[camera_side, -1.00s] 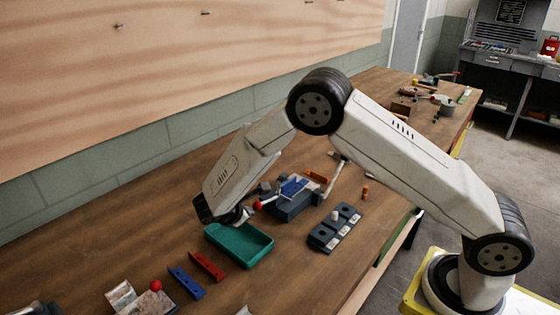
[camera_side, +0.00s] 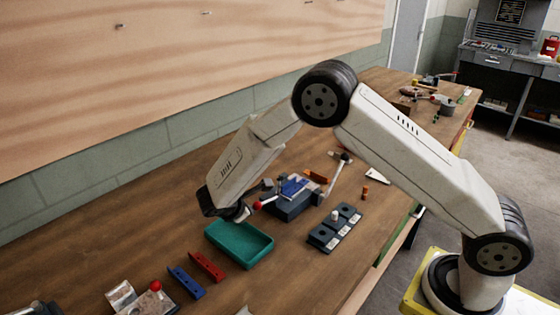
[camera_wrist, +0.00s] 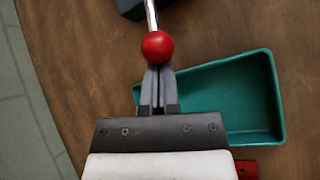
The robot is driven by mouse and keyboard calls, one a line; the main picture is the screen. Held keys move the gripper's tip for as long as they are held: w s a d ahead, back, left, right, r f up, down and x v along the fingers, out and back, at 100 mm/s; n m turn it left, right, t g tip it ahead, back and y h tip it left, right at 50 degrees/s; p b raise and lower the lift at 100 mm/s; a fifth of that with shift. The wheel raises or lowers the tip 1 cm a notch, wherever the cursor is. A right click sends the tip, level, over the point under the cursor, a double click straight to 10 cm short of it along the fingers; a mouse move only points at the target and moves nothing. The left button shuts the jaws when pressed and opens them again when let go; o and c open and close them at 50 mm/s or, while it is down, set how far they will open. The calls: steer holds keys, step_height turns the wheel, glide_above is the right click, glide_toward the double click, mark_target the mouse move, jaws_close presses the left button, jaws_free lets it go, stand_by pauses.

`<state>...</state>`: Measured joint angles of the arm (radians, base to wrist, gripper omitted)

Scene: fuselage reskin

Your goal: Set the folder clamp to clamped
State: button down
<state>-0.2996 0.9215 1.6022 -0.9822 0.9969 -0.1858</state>
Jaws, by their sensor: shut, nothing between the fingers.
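The folder clamp appears to be the dark grey block with a blue piece on top (camera_side: 290,197), in the middle of the bench in the side view. Its lever ends in a red ball knob (camera_side: 258,205), on the block's left. In the wrist view the red knob (camera_wrist: 158,47) sits on a pale metal rod, just ahead of my fingertips. My gripper (camera_wrist: 158,72) is shut and empty, its tips close to the knob; I cannot tell if they touch it. In the side view my gripper (camera_side: 246,212) is low, left of the knob, and its fingers are partly hidden.
A green tray (camera_side: 240,258) lies just below my gripper. A red bar (camera_side: 207,267) and a blue bar (camera_side: 186,282) lie left of it. A dark block with a white peg (camera_side: 335,228) stands to the right. A metal device with a red ball (camera_side: 156,285) is at lower left.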

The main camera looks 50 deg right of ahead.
steer(key=shift+d+r+y, duration=0.15)
steer(key=shift+r+y, duration=0.2)
steer(key=shift+y, duration=0.05)
steer(key=d+r+m+y, duration=0.1)
steer(key=d+r+y, duration=0.7)
steer(key=d+y, duration=0.3)
steer(key=shift+d+r+y, duration=0.2)
steer(key=shift+r+y, duration=0.05)
steer(key=shift+y, duration=1.45)
steer(key=shift+d+r, duration=0.1)
stand_by(0.5)
steer(key=v, duration=0.9)
steer(key=shift+d, duration=0.55)
